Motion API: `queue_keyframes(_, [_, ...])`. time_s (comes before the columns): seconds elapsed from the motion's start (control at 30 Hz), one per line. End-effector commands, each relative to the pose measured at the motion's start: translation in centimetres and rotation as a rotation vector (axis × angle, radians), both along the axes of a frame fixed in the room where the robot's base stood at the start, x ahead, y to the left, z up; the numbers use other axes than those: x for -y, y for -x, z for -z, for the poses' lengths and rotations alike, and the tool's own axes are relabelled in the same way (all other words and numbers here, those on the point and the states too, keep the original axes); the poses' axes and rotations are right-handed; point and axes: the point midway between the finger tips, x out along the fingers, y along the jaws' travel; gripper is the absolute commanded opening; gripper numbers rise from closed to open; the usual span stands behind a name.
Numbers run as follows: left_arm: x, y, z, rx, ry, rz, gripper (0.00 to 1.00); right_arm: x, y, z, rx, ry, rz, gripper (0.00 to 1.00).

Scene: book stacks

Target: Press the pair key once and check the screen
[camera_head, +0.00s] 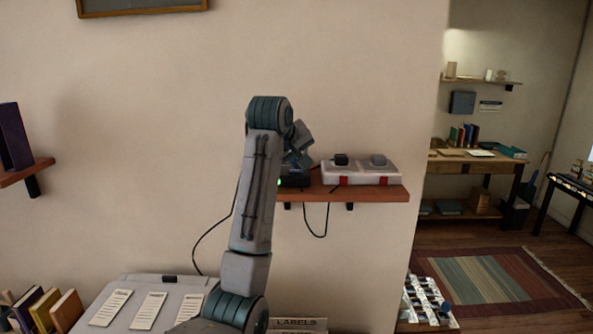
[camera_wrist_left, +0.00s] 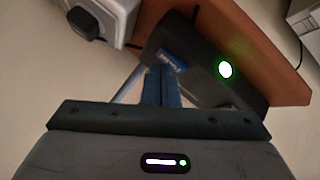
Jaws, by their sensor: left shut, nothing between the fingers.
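A black box (camera_head: 293,183) with a green light sits on the wooden wall shelf, partly hidden behind my left arm. In the left wrist view the black box (camera_wrist_left: 205,50) shows a lit round green light (camera_wrist_left: 225,69) and a small blue patch with pale lettering (camera_wrist_left: 173,61). My left gripper (camera_wrist_left: 162,70) is shut and empty, its blue fingertips at or just above the box beside the blue patch; I cannot tell whether they touch. In the head view the left gripper (camera_head: 298,162) is partly hidden by its arm. No readable screen shows. My right gripper is not in view.
A white unit (camera_head: 375,179) with red marks and two dark pieces on top stands right of the black box on the shelf (camera_head: 340,195). Dark cables hang below. A grey surface with paper slips (camera_head: 150,308) and several books (camera_head: 45,308) are lower left.

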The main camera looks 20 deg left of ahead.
Motion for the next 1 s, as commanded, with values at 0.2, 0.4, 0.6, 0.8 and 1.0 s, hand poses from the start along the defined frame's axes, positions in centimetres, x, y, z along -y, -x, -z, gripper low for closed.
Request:
queue_keyframes(0.2, [0.0,0.0,0.2,0.000,0.000,0.000,0.00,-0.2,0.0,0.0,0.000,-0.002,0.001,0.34])
queue_keyframes(0.4, [0.0,0.0,-0.4,0.000,0.000,0.000,0.00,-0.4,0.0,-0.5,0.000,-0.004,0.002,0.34])
queue_keyframes(0.6, [0.0,0.0,-1.2,0.000,0.000,0.000,0.00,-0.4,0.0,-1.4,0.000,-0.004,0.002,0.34])
queue_keyframes(0.8, [0.0,0.0,-1.1,0.000,0.000,0.000,0.00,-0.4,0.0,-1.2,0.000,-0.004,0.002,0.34])
queue_keyframes(1.0, [0.0,0.0,-1.9,0.001,0.000,0.000,0.00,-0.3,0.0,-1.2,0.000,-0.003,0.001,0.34])
